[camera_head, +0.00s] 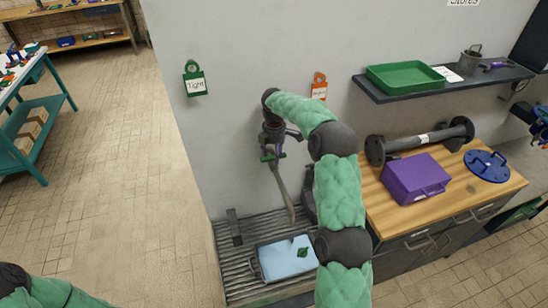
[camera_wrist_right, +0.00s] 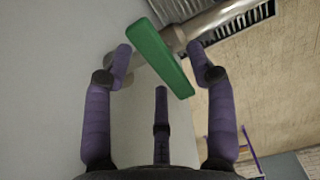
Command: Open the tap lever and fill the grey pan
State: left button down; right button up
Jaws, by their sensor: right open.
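The green tap lever (camera_wrist_right: 160,58) lies between the two spread purple fingers of my right gripper (camera_wrist_right: 160,50) in the right wrist view. It sits across a grey metal pipe (camera_wrist_right: 222,20). In the head view the lever (camera_head: 269,158) shows as a small green piece at my right gripper (camera_head: 275,145); contact is unclear. The grey spout (camera_head: 284,192) slopes down from there. The pan (camera_head: 258,266) sits on the slatted drain below, with a light blue surface (camera_head: 284,258) across it and a small green item (camera_head: 302,252) on it. My left gripper is out of view.
A wooden counter (camera_head: 455,208) right of the drain (camera_head: 242,278) holds a purple box (camera_head: 416,178), a flanged pipe (camera_head: 420,140) and a blue disc (camera_head: 487,165). A wall shelf (camera_head: 448,84) carries a green tray (camera_head: 405,77). The left floor (camera_head: 130,190) is clear.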

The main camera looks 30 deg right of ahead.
jog(key=shift+f, duration=0.9)
grip_shut()
jog(key=shift+r+n+p, duration=0.15)
jog(key=shift+n+p, duration=0.55)
jog(key=shift+p, duration=0.15)
jog(key=shift+w+n+p, duration=0.1)
jog(key=shift+n+p, duration=0.35)
jog(key=shift+n, duration=0.35)
grip_release()
